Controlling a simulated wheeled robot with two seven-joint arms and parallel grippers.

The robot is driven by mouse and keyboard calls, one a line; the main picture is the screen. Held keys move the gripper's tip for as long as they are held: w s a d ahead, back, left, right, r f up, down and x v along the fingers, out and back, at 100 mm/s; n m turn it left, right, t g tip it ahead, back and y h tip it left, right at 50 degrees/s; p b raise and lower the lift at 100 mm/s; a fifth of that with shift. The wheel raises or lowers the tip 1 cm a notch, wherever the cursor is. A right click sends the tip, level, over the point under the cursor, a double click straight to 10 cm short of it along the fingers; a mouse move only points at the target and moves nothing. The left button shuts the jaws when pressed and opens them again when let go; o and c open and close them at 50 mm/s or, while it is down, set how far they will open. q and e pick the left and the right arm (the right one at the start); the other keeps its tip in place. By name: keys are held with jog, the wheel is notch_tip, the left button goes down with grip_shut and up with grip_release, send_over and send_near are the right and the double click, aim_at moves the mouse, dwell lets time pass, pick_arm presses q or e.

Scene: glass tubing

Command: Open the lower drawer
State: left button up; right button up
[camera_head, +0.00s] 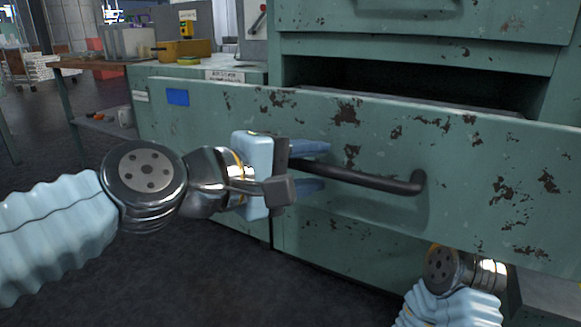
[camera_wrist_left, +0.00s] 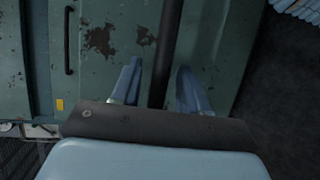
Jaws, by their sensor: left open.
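The green drawer with chipped, rusty paint (camera_head: 460,160) stands pulled out, with a dark gap above its front. Its long black bar handle (camera_head: 375,180) runs across the front, and it also shows in the left wrist view (camera_wrist_left: 167,45). My left gripper (camera_head: 311,168) is open at the left part of the handle. Its two blue fingers lie on either side of the bar, and in the left wrist view (camera_wrist_left: 158,84) clear space shows beside the bar. My right arm's wrist shows at the lower right, beneath the drawer front; its fingers are hidden.
Another green drawer front (camera_head: 430,22) with a handle is above the gap and looks shut. A bench with a yellow-brown box (camera_head: 185,49) stands at the back left. A wooden table (camera_head: 95,64) is further left. Dark floor (camera_head: 200,275) lies clear in front of the cabinet.

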pick_arm(q)
jog(key=v, duration=1.3)
jog(key=shift+a, duration=0.3)
jog(key=shift+s+r, duration=0.1)
jog(key=shift+s, duration=0.05)
